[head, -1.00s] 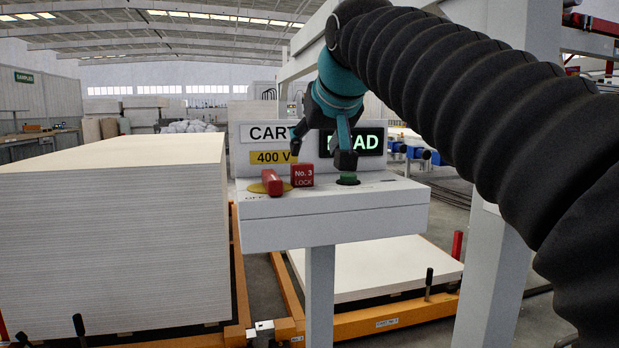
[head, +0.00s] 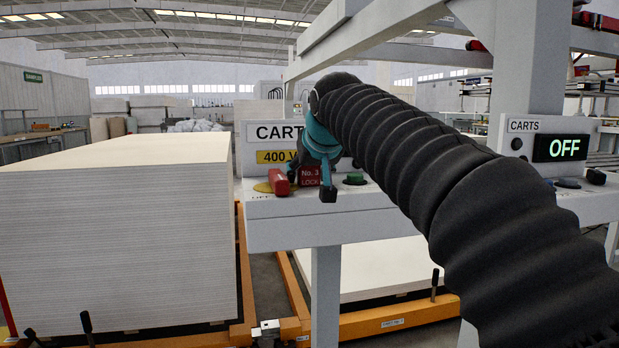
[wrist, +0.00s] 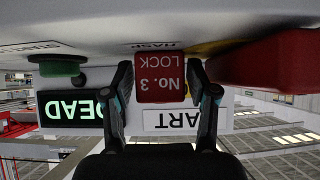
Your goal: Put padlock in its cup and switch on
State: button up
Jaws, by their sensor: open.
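The red padlock block marked "No. 3 LOCK" (head: 310,174) stands on the carts console (head: 290,237), beside the red switch handle (head: 279,183) on its yellow plate. My gripper (head: 312,188) is open and down at the padlock. In the wrist view, which is upside down, the padlock (wrist: 160,78) sits between the two spread fingers, with gaps visible on its sides. The red handle (wrist: 275,62) is close beside one finger. The green start button (head: 355,179) is right of the padlock. I cannot make out the padlock's cup.
The wrist view shows a display reading "DEAD" (wrist: 70,109). A tall board stack (head: 120,240) stands close at left. Gantry posts (head: 525,75) rise at right.

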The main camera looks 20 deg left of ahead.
jog(key=shift+w+f, duration=0.1)
jog(key=shift+w, duration=0.05)
jog(key=shift+c, duration=0.2)
jog(key=c, duration=1)
jog(key=shift+o, duration=0.2)
